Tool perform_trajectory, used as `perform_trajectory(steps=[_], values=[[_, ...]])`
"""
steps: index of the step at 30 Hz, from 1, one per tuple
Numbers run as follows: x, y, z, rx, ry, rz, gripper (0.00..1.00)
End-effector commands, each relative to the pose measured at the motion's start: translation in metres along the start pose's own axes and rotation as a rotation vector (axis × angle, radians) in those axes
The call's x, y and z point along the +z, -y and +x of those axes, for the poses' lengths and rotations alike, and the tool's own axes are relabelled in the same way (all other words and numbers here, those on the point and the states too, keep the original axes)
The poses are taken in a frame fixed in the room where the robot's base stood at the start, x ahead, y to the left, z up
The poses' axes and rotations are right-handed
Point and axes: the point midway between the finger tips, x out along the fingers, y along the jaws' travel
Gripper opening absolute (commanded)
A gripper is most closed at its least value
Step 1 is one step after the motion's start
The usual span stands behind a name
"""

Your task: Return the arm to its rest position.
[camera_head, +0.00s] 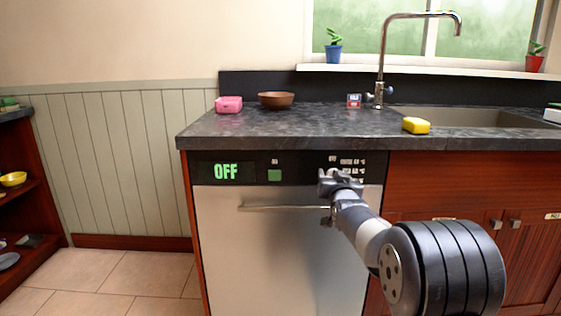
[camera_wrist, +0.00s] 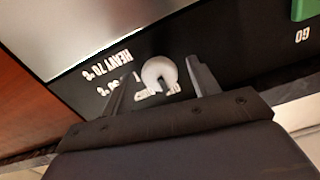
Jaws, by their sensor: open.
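My gripper (camera_head: 338,180) is open, in front of the right end of the dishwasher's black control panel (camera_head: 250,167). In the wrist view, its two dark fingers (camera_wrist: 159,72) stand on either side of a pale round knob (camera_wrist: 160,70) on the panel. I see nothing held, and cannot tell whether the fingers touch the knob. White lettering, upside down in this view, surrounds the knob. My arm reaches forward from the lower right of the head view, over the front of the dishwasher. In the head view, the gripper hides the knob.
The dishwasher door (camera_head: 270,255) is shut, with a bar handle (camera_head: 280,208) just below the gripper. The display (camera_head: 226,172) reads OFF; a green button (camera_head: 274,175) is beside it. The dark countertop (camera_head: 300,122) overhangs the panel. Open floor (camera_head: 110,275) lies to the left.

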Motion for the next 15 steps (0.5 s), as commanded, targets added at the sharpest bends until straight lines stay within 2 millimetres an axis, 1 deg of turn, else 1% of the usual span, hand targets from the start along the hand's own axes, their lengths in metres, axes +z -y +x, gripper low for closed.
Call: perform_trajectory(steps=[15], values=[[0.0003, -0.0001, -0.0001, 0.001, 0.002, 0.416, 0.57]])
